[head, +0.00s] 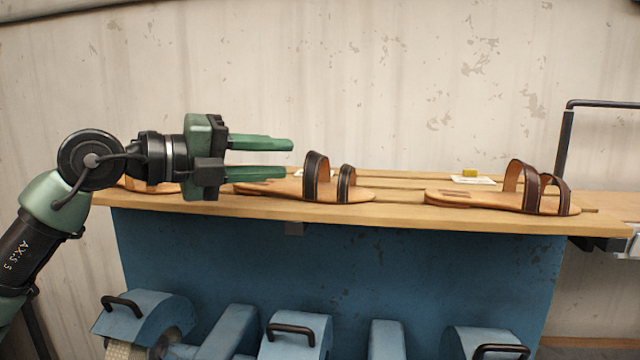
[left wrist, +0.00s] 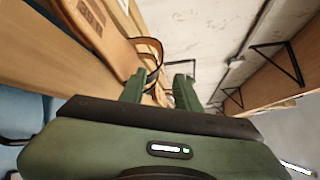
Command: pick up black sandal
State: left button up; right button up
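A sandal with black straps and a tan sole (head: 350,195) lies on the wooden bench top in the middle of the head view. My left gripper (head: 289,158) is open and empty, its green fingers pointing right, just left of the black straps and above the heel part of the sole. In the left wrist view the open fingers (left wrist: 160,86) show, with the tan sandal (left wrist: 105,35) and its dark strap just beyond and left of them. My right gripper is in neither view.
A sandal with dark brown straps (head: 480,198) lies farther right on the bench top (head: 400,214). Another sandal (head: 135,184) is partly hidden behind my left arm. A yellow block (head: 470,172) sits at the back. Blue machine housings (head: 295,333) stand below the bench edge.

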aim_at(309, 153)
pick_arm(q)
jog(key=shift+w+a+r+y, duration=0.1)
jog(key=shift+w+r+y, duration=0.05)
jog(key=shift+w+y, duration=0.2)
jog(key=shift+w+d+p, duration=0.2)
jog(key=shift+p, duration=0.15)
jog(key=shift+w+d+p, duration=0.4)
jog(key=shift+w+d, duration=0.05)
jog(key=shift+d, duration=0.15)
jog(key=shift+w+d, duration=0.15)
jog(key=shift+d, duration=0.05)
jog(key=p+x, duration=0.3)
jog(key=x, duration=0.1)
jog(key=shift+w+d, duration=0.2)
jog(key=shift+d, duration=0.15)
grip_shut()
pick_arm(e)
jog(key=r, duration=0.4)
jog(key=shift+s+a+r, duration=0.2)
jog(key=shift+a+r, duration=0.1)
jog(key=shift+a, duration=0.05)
